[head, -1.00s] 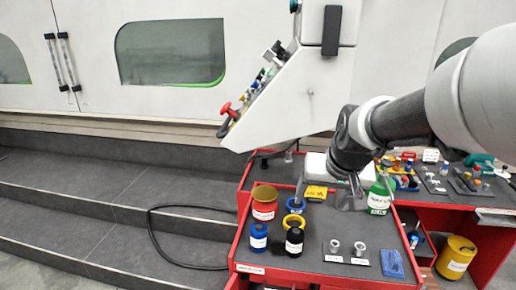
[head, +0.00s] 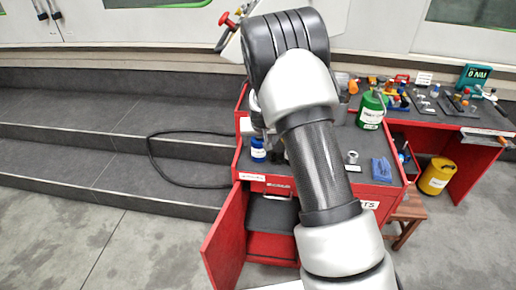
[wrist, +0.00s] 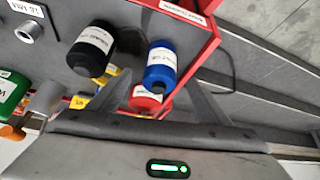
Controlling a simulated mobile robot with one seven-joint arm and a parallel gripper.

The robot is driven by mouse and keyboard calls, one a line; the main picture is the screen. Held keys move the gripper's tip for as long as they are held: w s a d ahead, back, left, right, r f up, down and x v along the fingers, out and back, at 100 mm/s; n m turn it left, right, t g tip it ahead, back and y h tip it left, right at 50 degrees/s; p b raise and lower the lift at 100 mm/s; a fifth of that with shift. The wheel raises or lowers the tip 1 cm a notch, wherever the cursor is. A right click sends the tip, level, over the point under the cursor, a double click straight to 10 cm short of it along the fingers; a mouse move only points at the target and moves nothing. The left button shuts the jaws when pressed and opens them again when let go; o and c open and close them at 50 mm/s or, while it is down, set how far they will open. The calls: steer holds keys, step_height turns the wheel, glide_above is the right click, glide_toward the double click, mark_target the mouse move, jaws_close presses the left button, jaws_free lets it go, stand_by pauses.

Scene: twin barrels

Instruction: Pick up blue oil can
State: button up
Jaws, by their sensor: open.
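The blue oil can (head: 258,152) stands on the cart's grey top near its left front edge. In the wrist view the blue can (wrist: 161,62) lies ahead between the fingers of my gripper (wrist: 161,78), with a label on its side. The fingers are spread and hold nothing; I cannot tell how far they are from the can. In the head view my arm covers most of the gripper and nearby cans.
A black can (wrist: 91,50) stands beside the blue one, and a red can (wrist: 146,100) is close by. A green can (head: 371,110) stands farther right on the red cart (head: 385,196). An open red door (head: 222,225) hangs at the cart's front left.

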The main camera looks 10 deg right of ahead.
mark_target(260, 143)
steer(key=x, duration=0.4)
steer(key=shift+f, duration=0.1)
steer(key=shift+p+x, duration=0.45)
steer(key=shift+x, duration=2.35)
steer(key=shift+s+a+f, duration=0.1)
steer(key=shift+s, duration=0.05)
steer(key=c, duration=1.3)
steer(key=shift+c, duration=0.6)
